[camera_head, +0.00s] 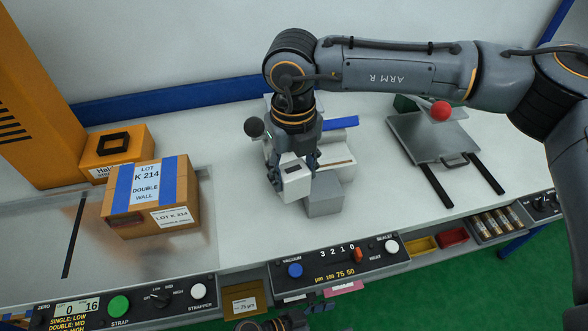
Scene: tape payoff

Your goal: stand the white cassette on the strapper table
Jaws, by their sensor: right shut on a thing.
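My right gripper (294,167) reaches down over the middle of the bench and is shut on the white cassette (295,186), a small white block with a dark slot on top. The cassette is just left of a grey block (325,194); I cannot tell whether they touch or whether the cassette is lifted clear. The strapper table (40,240) is the shiny metal top at the left, with a dark slot across it. Part of my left gripper (277,324) shows at the bottom edge; its fingers are not clear.
A taped carton (152,200) stands on the strapper table, with a yellow-orange unit (115,150) behind it. A control panel (340,265) runs along the front edge. A grey plate (432,136) with dark rails lies at the right. A red ball (441,110) shows near my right arm.

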